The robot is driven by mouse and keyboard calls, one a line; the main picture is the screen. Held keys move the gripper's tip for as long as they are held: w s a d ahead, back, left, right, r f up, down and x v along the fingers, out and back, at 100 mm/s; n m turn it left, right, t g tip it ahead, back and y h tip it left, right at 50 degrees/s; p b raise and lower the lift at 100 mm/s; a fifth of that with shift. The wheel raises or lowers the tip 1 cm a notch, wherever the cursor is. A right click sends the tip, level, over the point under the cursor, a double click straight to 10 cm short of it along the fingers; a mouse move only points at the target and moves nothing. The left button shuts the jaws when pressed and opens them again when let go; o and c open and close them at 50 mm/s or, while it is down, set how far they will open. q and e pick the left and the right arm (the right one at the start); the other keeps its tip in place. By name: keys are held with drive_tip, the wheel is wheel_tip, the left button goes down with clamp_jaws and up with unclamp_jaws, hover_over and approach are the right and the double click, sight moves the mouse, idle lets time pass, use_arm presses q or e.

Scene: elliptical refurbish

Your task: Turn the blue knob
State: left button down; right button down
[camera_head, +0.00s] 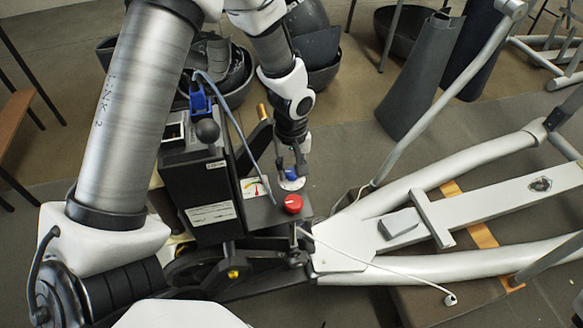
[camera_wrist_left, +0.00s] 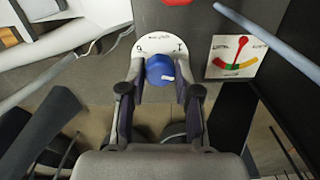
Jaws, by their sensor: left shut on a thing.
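The blue knob (camera_wrist_left: 160,70) sits on a round white dial plate (camera_wrist_left: 158,45) with markings, on a dark grey panel. It carries a white pointer mark, which points toward the right in the left wrist view. In the head view the blue knob (camera_head: 291,174) is partly covered by my left gripper (camera_head: 290,168), which comes down onto it from above. In the left wrist view my left gripper (camera_wrist_left: 160,78) has one finger on each side of the knob and is shut on it. My right gripper is not in view.
A red knob (camera_head: 293,203) stands close by on the same panel. A gauge (camera_head: 255,188) with a coloured scale is beside the dial. A blue-grey cable (camera_head: 240,130) arches over the black box. The white frame (camera_head: 400,195) of the machine extends to the right.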

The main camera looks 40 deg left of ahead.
sight(292, 171)
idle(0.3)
use_arm(q)
drive_tip(key=c, duration=0.8)
unclamp_jaws()
wheel_tip(292, 171, up, 12)
